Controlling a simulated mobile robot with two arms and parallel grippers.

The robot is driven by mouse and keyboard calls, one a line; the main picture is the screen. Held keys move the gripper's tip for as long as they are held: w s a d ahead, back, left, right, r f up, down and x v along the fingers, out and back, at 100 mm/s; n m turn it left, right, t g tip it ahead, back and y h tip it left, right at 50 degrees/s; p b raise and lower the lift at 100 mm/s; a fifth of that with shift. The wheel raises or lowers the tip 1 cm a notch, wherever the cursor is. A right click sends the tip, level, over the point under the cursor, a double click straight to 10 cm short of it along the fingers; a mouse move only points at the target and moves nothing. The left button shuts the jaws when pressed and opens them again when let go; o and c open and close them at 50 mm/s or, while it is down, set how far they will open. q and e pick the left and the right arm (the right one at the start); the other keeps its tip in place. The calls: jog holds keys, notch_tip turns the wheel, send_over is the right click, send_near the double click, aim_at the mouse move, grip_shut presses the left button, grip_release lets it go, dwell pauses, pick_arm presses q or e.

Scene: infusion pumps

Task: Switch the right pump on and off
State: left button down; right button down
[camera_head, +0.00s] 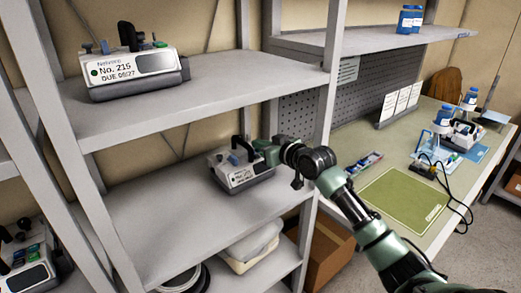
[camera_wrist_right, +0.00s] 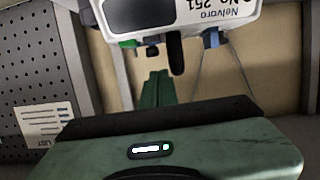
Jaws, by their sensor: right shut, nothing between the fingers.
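The pump on the middle shelf (camera_head: 238,176) is a white-fronted box with a grey base, a blue part and dark parts on top. It also shows upside down in the right wrist view (camera_wrist_right: 190,15), with "No. 251" on its label and green, blue and black parts along its edge. My right gripper (camera_head: 266,153) is at this pump's upper right side, shut and empty; its green fingers (camera_wrist_right: 157,90) show close to the pump in the wrist view. I cannot tell whether they touch it. Whether the pump is on does not show. My left gripper is not in view.
Pump No. 215 (camera_head: 135,72) stands on the upper shelf (camera_head: 215,88). Another pump (camera_head: 27,270) is at lower left. The workbench at right holds a green mat (camera_head: 405,200) and a further device (camera_head: 462,135). The middle shelf (camera_head: 165,215) is clear in front.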

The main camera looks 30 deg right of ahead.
aim_at(261, 165)
jog(key=shift+s+d+f, duration=0.1)
jog(key=shift+s+f, duration=0.05)
jog(key=shift+f, duration=0.65)
jog(key=shift+s+f, duration=0.1)
jog(key=shift+f, duration=0.65)
jog(key=shift+w, duration=0.1)
